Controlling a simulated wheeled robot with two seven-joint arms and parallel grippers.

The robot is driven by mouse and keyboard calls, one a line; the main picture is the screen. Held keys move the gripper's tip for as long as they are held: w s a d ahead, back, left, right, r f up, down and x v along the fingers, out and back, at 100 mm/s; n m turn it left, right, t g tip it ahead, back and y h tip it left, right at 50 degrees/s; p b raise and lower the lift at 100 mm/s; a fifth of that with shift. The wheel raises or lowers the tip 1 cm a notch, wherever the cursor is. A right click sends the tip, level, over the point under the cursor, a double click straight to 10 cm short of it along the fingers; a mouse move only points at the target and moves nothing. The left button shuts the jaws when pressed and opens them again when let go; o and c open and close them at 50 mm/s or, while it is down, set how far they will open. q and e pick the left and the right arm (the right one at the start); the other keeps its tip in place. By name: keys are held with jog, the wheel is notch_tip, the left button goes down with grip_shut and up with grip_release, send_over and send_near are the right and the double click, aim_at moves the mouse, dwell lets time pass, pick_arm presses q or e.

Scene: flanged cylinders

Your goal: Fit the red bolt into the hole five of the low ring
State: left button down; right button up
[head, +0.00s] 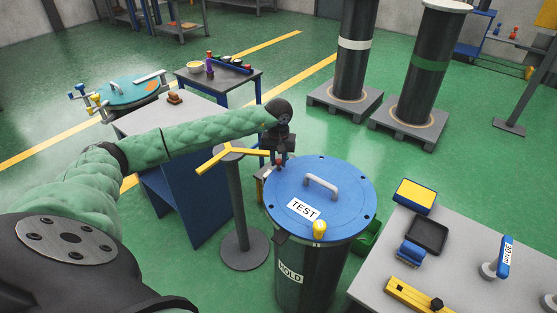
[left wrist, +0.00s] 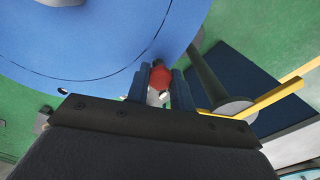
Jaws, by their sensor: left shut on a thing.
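The blue round lid (head: 300,190) marked TEST tops a dark drum (head: 300,275) marked HOLD, with small dark holes along its rim. No hole numbers are legible. It also fills the upper left of the left wrist view (left wrist: 90,50). My left gripper (head: 278,163) is at the lid's far left edge. In the left wrist view, its blue fingers (left wrist: 161,90) are shut on the red bolt (left wrist: 160,76), whose pale shank shows below the red head. The bolt appears beside the lid's edge; its height over the rim cannot be told. My right gripper is not in view.
A yellow knob (head: 319,229) stands on the lid's near rim, and a grey handle (head: 321,184) rises from its middle. A grey post with yellow arms (head: 228,157) stands close left. A grey table (head: 375,282) with tools is at right.

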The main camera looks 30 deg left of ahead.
pick_arm(q)
jog(key=shift+f+b, duration=0.7)
jog(key=shift+f, duration=0.2)
jog(key=shift+s+f, duration=0.15)
jog(key=shift+f, duration=0.15)
dwell(0.6)
jog(key=shift+r+b, duration=0.1)
jog(key=shift+b, duration=0.35)
jog(key=shift+r, duration=0.2)
jog(key=shift+r+b, duration=0.15)
jog(key=shift+b, duration=0.25)
dwell(0.6)
jog(key=shift+b, duration=0.75)
dwell(0.7)
jog(key=shift+f+b, duration=0.35)
jog(key=shift+f, duration=0.05)
dwell(0.7)
jog(key=shift+r, duration=0.1)
jog(key=shift+r, duration=0.15)
